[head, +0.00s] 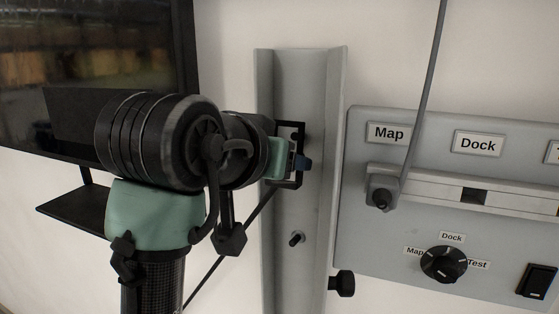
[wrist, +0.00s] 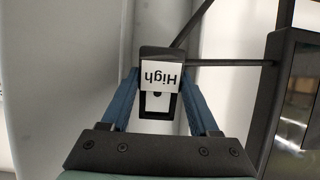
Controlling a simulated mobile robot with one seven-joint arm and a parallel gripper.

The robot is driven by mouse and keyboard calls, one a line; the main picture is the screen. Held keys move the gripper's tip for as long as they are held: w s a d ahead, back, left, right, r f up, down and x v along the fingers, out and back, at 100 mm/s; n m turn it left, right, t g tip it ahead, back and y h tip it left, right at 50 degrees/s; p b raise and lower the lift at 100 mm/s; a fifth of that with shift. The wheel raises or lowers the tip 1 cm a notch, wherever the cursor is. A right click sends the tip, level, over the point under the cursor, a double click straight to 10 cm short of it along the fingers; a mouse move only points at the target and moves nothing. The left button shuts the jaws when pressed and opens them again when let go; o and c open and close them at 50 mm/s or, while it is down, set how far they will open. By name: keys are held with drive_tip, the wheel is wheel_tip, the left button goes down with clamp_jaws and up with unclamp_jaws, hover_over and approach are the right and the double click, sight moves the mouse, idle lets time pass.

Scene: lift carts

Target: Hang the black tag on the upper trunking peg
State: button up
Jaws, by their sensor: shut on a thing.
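The black tag (head: 301,137) is an open black frame in the head view, held in front of the grey trunking (head: 325,120). In the wrist view the tag (wrist: 160,52) carries a white "High" label, upside down, with an opening below it. My gripper (head: 298,162) has its blue fingers shut on the tag; they flank it in the wrist view (wrist: 159,78). A small dark spot shows through the opening in both views, likely the upper peg (head: 294,136). I cannot tell whether the peg passes through. The lower peg (head: 296,238) is bare.
A grey panel (head: 400,240) with "Map" and "Dock" labels, a knob (head: 443,264) and a switch (head: 537,281) stands right of the trunking. A cable (head: 424,90) hangs before it. A black knob (head: 342,283) sticks out low. A dark screen (head: 90,60) is at left.

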drive_tip(key=shift+w+d, duration=0.25)
drive_tip(key=shift+w, duration=0.55)
drive_tip(key=shift+w+d, duration=0.3)
drive_tip(key=shift+w, duration=0.5)
drive_tip(key=shift+w+d, duration=0.25)
drive_tip(key=shift+w, duration=0.55)
drive_tip(key=shift+f, duration=0.15)
drive_tip(key=shift+f+b, duration=0.35)
drive_tip(key=shift+f, duration=0.4)
drive_tip(key=o, duration=1.4)
drive_tip(key=shift+o, duration=0.2)
